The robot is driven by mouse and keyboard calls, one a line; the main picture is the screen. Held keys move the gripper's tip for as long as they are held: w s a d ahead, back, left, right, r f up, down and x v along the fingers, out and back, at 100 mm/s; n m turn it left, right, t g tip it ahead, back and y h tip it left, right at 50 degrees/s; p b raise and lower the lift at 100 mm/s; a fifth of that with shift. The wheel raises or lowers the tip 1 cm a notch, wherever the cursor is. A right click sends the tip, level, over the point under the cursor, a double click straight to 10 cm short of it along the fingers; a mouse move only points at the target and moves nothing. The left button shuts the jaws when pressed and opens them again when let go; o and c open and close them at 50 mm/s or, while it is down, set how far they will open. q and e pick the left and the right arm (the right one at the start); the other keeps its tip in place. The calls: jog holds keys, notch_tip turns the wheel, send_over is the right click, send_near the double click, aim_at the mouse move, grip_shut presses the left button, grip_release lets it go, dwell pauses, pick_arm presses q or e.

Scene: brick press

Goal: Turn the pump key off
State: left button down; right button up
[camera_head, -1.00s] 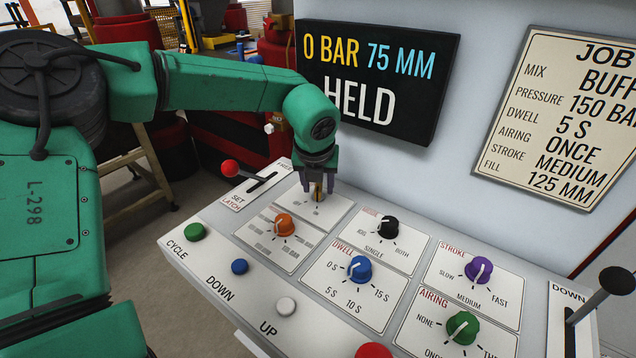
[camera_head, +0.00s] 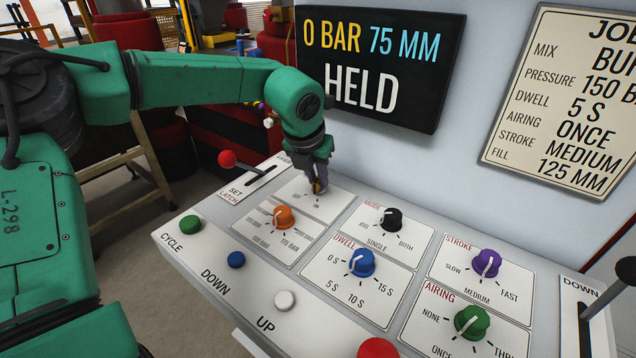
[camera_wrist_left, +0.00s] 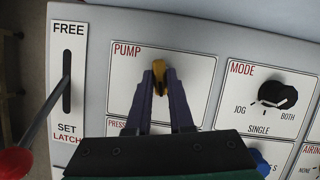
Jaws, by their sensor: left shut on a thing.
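The pump key (camera_wrist_left: 159,67) is a small brass-coloured key on the white PUMP plate (camera_wrist_left: 192,72) of the control panel. In the head view the key (camera_head: 318,186) shows only as a small bit between my fingers. My left gripper (camera_head: 317,188) comes down on the key from above and is shut on it; the left wrist view shows both dark fingertips (camera_wrist_left: 159,72) against the key's near part. The markings around the key are too small or hidden to read. My right gripper is not in view.
A red-knobbed lever (camera_head: 227,159) stands left of the PUMP plate. An orange knob (camera_head: 284,217) is in front and a black MODE knob (camera_head: 390,218) is to the right. The screen (camera_head: 380,70) reads 0 BAR, 75 MM, HELD.

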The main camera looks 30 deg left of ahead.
pick_arm(q)
jog(key=m+h, duration=0.1)
jog(key=m, duration=0.2)
jog(key=shift+a+m+b, duration=0.15)
jog(key=shift+m+b, duration=0.15)
jog(key=shift+b, duration=0.05)
jog(key=m+h, duration=0.1)
jog(key=m, duration=0.1)
jog(key=m+h, duration=0.1)
jog(key=m, duration=0.1)
jog(key=shift+w+a+r+m+g+p, duration=0.1)
jog(key=shift+w+m+g+p, duration=0.05)
jog(key=shift+m+g+p, duration=0.2)
jog(key=shift+m, duration=0.25)
jog(key=c, duration=0.8)
grip_release()
jog(key=v, duration=1.4)
jog(key=shift+a+r, duration=0.25)
